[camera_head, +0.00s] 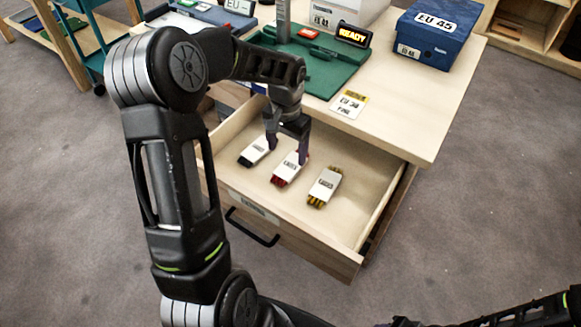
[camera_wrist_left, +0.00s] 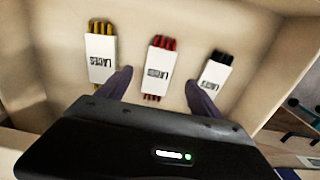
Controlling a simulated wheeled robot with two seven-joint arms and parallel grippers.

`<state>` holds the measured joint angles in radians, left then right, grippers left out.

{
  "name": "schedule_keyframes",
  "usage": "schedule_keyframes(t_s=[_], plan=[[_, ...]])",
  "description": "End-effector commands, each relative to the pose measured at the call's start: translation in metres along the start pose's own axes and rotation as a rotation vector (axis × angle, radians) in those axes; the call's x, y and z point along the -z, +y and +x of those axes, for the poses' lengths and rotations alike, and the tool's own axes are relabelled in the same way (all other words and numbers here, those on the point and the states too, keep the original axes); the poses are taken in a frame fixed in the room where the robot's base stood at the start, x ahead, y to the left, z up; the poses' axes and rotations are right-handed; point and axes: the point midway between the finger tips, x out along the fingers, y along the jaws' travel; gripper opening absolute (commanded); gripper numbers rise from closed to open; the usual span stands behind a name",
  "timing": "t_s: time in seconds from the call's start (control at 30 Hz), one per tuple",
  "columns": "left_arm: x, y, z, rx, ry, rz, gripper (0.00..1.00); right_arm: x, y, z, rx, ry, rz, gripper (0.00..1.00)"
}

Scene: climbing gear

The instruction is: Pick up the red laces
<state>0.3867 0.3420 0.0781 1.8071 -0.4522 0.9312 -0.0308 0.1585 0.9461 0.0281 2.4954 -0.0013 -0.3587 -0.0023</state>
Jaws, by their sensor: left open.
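The red laces (camera_head: 289,168) lie in an open drawer, bundled in a white paper sleeve with red ends showing. They are the middle one of three packs. In the left wrist view the red laces (camera_wrist_left: 160,68) lie just beyond and between my fingertips. My left gripper (camera_head: 287,155) is open, with a finger on either side of the pack, pointing down into the drawer; it also shows in the left wrist view (camera_wrist_left: 160,84). I cannot tell whether the fingers touch the pack. My right gripper is not clearly visible; only part of my right arm shows at the bottom right.
Yellow laces (camera_head: 325,187) and black laces (camera_head: 256,150) lie on either side in the drawer (camera_head: 352,215).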

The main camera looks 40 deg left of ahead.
Motion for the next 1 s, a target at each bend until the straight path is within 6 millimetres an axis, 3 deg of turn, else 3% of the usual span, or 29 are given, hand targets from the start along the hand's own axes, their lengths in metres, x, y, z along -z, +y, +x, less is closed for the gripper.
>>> schedule_keyframes(t_s=[0.13, 0.53, 0.8, 1.0], plan=[[-0.001, 0.000, 0.016, 0.000, -0.002, 0.001, 0.75, 0.000, 0.000, 0.001, 0.000, 0.000, 0.000, 0.36], [0.000, 0.001, 0.023, -0.001, -0.002, 0.001, 0.75, 0.000, 0.000, 0.001, 0.000, 0.000, 0.000, 0.36], [0.001, 0.002, 0.060, -0.002, -0.003, 0.001, 0.75, 0.000, 0.000, 0.001, 0.000, 0.000, 0.000, 0.36], [0.002, 0.001, 0.070, 0.000, 0.000, 0.001, 0.75, 0.000, 0.000, 0.001, 0.000, 0.000, 0.000, 0.36]])
